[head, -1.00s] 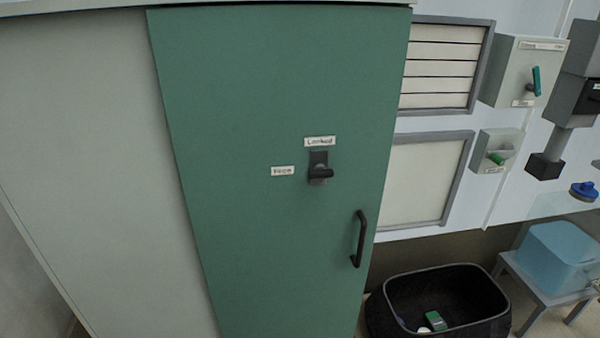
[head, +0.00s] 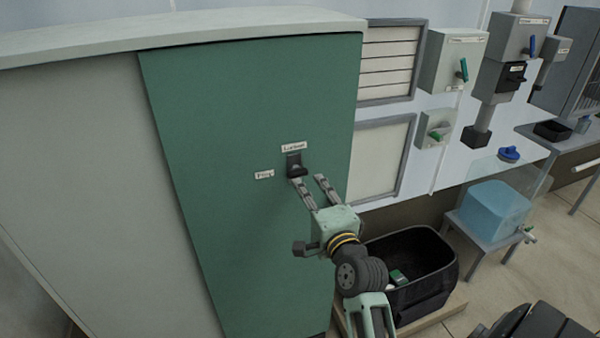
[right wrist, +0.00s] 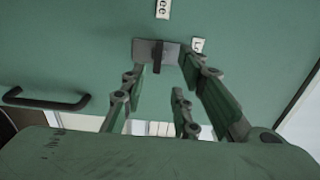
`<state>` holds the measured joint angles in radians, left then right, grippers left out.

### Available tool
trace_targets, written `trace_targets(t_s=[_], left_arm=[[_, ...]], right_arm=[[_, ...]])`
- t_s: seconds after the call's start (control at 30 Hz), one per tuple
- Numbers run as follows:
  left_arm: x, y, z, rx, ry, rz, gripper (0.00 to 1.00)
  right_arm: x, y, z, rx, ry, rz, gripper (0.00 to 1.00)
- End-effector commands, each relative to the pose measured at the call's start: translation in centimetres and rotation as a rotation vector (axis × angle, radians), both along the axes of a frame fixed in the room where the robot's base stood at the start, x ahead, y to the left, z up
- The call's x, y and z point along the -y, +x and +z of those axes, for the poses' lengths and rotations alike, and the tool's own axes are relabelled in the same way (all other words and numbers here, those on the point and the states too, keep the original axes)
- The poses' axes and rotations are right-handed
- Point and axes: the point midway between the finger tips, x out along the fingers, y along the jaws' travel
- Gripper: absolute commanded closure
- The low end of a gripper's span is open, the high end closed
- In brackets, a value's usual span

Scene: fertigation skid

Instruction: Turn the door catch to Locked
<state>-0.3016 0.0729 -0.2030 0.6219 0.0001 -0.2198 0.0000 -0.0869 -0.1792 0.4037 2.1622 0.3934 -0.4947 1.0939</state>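The door catch (head: 294,165) is a small black lever on a dark plate on the green cabinet door (head: 235,230). The Locked label (head: 293,147) is above it and the Free label (head: 264,174) is to its left. In the right wrist view the catch lever (right wrist: 157,55) lies along the Free side's line, not towards Locked. My right gripper (head: 309,181) is open, its fingertips just below and right of the catch. In the right wrist view the catch appears between and beyond the spread fingers (right wrist: 160,72), with nothing gripped. My left gripper is not in view.
The black door handle shows in the right wrist view (right wrist: 45,100), and my right arm hides it in the head view. A black bin (head: 425,290) stands right of the cabinet. Wall boxes with levers (head: 455,62) and a blue tank (head: 493,210) are farther right.

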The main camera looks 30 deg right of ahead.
Motion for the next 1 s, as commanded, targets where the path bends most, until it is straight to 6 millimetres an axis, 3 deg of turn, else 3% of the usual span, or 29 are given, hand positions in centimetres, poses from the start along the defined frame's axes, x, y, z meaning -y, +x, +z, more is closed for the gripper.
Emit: trace_targets(t_s=[0.43,0.8,1.0], left_arm=[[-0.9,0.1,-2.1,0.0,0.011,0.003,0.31],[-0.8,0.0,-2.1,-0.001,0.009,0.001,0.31],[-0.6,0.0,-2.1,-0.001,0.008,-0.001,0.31]], right_arm=[[1.5,6.2,-0.3,-0.002,-0.004,0.001,0.72],[1.6,6.8,-0.2,-0.003,-0.003,0.001,0.72],[1.6,6.8,-0.2,-0.003,-0.004,0.001,0.89]])
